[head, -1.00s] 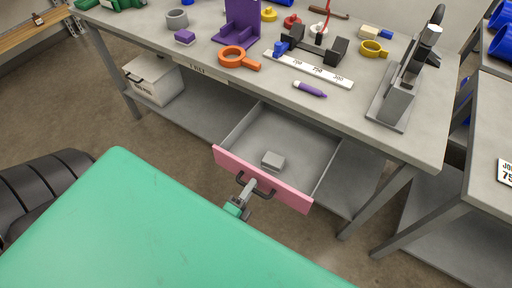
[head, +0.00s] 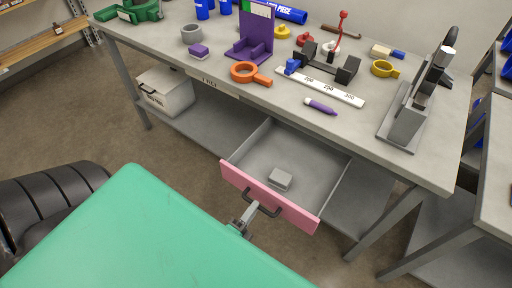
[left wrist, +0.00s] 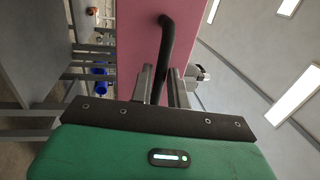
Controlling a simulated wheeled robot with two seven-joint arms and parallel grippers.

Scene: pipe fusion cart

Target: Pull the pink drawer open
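The pink drawer (head: 270,196) stands pulled out from under the workbench, its grey inside (head: 300,155) showing. A dark bar handle (head: 263,208) is on its pink front. My left gripper (head: 248,213) is at the handle's left part in the head view. In the left wrist view the pink front (left wrist: 190,25) fills the upper middle, and the dark handle (left wrist: 165,45) runs down between the two fingers of my left gripper (left wrist: 161,82). The fingers stand apart, with narrow gaps beside the bar. My right gripper is not in view.
A small grey block (head: 280,179) lies in the drawer. The workbench top (head: 350,120) holds several tools and parts, including an orange ring (head: 244,72) and a purple marker (head: 320,107). A white box (head: 166,90) sits on the lower shelf. Floor is clear left of the drawer.

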